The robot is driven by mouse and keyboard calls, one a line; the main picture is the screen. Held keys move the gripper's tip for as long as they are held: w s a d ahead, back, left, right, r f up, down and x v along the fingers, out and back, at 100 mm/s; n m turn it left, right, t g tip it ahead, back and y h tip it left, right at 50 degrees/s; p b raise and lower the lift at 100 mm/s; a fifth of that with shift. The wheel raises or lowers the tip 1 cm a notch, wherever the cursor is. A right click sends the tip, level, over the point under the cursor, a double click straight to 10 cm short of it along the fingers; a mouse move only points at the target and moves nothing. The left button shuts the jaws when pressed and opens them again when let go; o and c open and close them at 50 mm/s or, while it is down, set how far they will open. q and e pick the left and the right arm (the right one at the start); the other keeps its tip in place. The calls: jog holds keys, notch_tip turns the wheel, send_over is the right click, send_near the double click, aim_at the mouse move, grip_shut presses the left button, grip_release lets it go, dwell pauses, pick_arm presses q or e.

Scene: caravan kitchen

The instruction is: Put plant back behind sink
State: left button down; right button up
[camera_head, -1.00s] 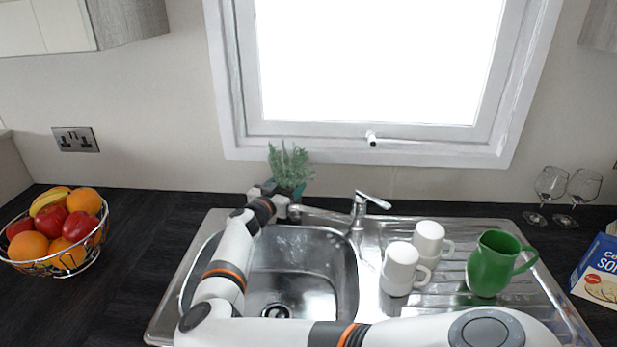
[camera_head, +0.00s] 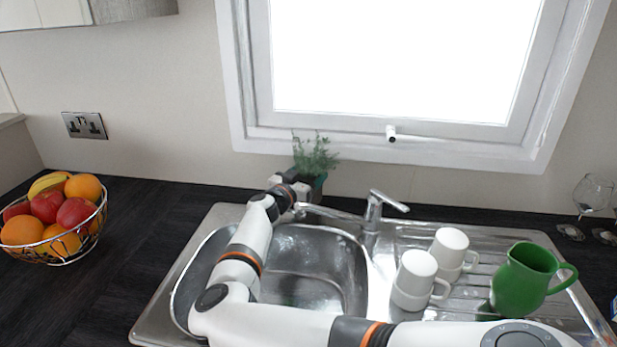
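The plant (camera_head: 314,157) has feathery green leaves and a dark teal pot (camera_head: 319,184). It is upright at the back of the counter, behind the sink (camera_head: 300,268) and below the window, left of the tap. My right arm comes in from the lower right, bends over the sink's front left and reaches back to the plant. My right gripper (camera_head: 294,187) is at the pot's left front side and hides part of it. I cannot tell whether its fingers grip the pot or only stand beside it. My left gripper is not in view.
The tap (camera_head: 374,209) stands just right of the plant, its spout pointing toward my gripper. Two white mugs (camera_head: 414,280) and a green jug (camera_head: 525,281) stand on the drainer. A wire fruit basket (camera_head: 62,247) is at the left.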

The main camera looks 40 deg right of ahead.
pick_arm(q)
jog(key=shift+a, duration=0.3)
pick_arm(e)
jog(key=shift+s, duration=0.15)
jog(key=shift+f, duration=0.15)
jog(key=shift+f, duration=0.25)
jog(key=o, duration=1.2)
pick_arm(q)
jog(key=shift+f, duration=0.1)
pick_arm(e)
jog(key=shift+a, duration=0.1)
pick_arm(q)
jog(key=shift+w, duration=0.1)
